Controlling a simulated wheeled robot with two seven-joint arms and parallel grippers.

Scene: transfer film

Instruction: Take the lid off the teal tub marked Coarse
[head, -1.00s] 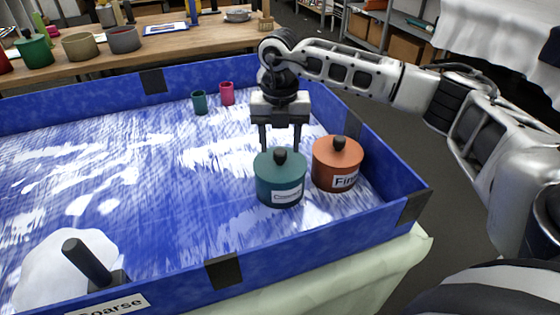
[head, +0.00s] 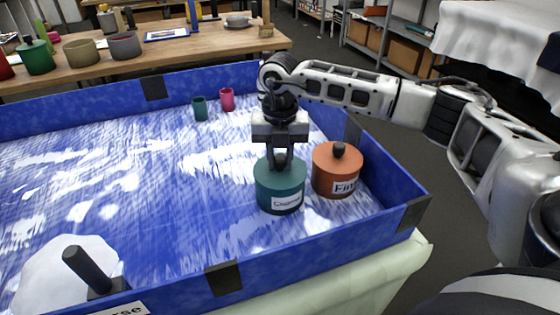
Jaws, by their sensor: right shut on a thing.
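The teal tub (head: 279,195) stands at the right end of the blue-walled tray, its white label too blurred to read surely. Its teal lid (head: 264,171) sits on top, with no gap seen between lid and tub. My right gripper (head: 280,163) is directly above, pointing down, with its fingers shut on the dark knob (head: 280,160) of the lid. The fingers partly hide the knob. My left gripper is not in view.
An orange lidded tub (head: 337,173) stands close on the right. Small teal (head: 200,108) and pink (head: 227,99) cups are at the back. At the front left is a white mound (head: 62,268) with a black handle (head: 88,270). The tray's middle is clear.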

